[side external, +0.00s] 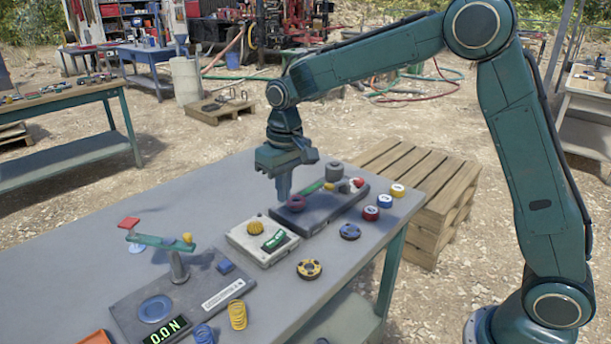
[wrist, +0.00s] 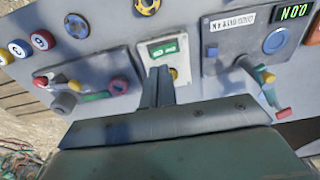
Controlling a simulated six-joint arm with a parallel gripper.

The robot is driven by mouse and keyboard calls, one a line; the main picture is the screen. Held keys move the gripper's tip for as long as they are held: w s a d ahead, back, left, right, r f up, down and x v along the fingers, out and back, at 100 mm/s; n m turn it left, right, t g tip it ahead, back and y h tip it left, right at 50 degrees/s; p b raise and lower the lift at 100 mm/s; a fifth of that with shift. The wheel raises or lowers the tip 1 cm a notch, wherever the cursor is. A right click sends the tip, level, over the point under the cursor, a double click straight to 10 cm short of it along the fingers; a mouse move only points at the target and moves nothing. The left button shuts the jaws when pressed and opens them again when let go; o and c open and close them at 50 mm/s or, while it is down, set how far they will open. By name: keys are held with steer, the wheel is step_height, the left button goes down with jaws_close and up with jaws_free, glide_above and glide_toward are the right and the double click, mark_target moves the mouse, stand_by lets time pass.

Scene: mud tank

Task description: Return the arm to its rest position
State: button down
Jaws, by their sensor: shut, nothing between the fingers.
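My teal arm reaches in from the right in the side external view. My gripper (side external: 283,190) points down above the grey table (side external: 190,200), near the middle devices. Its fingers are shut together with nothing between them. In the wrist view my gripper (wrist: 158,72) shows as two dark fingers side by side, in front of a light box with a green display (wrist: 163,48). In the side external view that light box (side external: 240,240) has a yellow knob and sits just below and left of the fingers. I cannot tell the exact height of the fingertips above the table.
A dark panel (side external: 318,218) with a purple knob and grey cylinder lies beneath the gripper. A balance device with a display (side external: 165,330) stands front left. Loose discs (side external: 309,269) and springs (side external: 237,315) lie along the near edge. Wooden pallets (side external: 440,195) stand behind the table.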

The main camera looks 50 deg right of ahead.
steer(key=s+d+r+t, duration=0.2)
steer(key=s+d+r, duration=0.2)
steer(key=s+r, duration=0.8)
steer(key=s+d+f+t, duration=0.1)
steer(key=s, duration=0.8)
steer(key=s+d+f+t, duration=0.1)
steer(key=s+t, duration=0.1)
steer(key=s, duration=0.7)
steer(key=shift+s+f, duration=0.2)
steer(key=shift+f, duration=0.15)
